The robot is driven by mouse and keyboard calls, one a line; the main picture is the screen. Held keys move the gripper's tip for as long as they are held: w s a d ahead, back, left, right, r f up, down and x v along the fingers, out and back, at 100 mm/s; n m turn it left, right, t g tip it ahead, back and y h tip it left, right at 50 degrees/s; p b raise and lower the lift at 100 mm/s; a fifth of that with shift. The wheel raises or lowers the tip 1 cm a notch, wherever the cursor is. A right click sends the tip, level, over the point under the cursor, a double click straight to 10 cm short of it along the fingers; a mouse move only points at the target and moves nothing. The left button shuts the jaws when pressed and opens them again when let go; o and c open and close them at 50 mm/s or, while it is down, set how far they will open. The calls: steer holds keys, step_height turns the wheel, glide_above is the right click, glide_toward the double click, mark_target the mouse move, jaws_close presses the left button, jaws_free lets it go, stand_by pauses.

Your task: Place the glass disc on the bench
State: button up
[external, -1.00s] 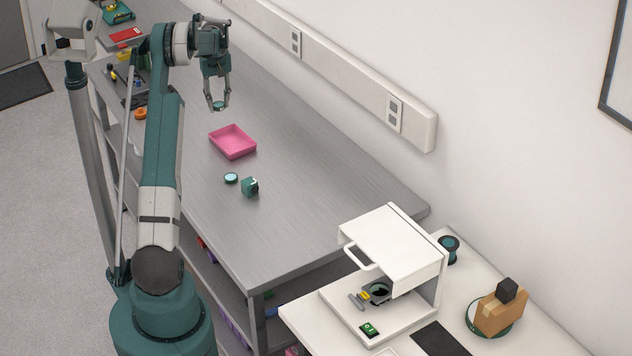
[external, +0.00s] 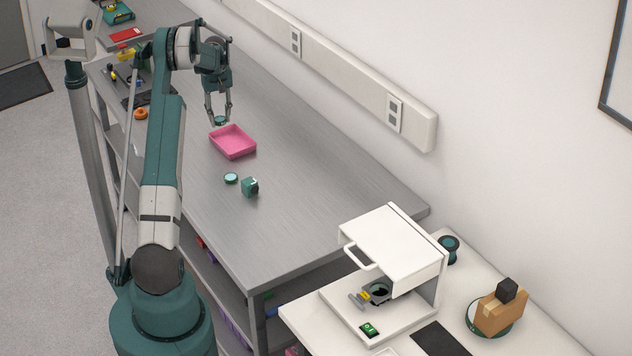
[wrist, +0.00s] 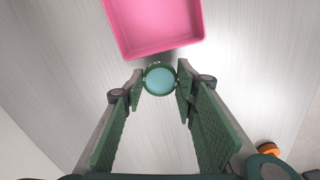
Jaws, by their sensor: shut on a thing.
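A round, pale blue glass disc with a dark green rim (wrist: 160,80) is between the fingertips of my gripper (wrist: 160,82). My gripper is shut on its edges from both sides. In the external view my gripper (external: 219,121) points down just behind the pink tray, with the disc small and partly hidden at its tips. The grey metal bench (external: 310,190) lies below. I cannot tell whether the disc touches the bench or is slightly above it.
An empty pink tray (external: 233,142) is close to my gripper and also shows in the wrist view (wrist: 155,25). A second round disc (external: 231,178) and a green block (external: 250,187) lie nearer. An orange ring (external: 140,113) is at the left edge. The bench's right side is clear.

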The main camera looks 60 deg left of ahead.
mark_target(225, 122)
steer(key=shift+f, duration=1.45)
steer(key=shift+f, duration=0.2)
steer(key=o, duration=0.9)
steer(key=shift+r, duration=0.15)
step_height(225, 122, up, 12)
steer(key=shift+r, duration=0.1)
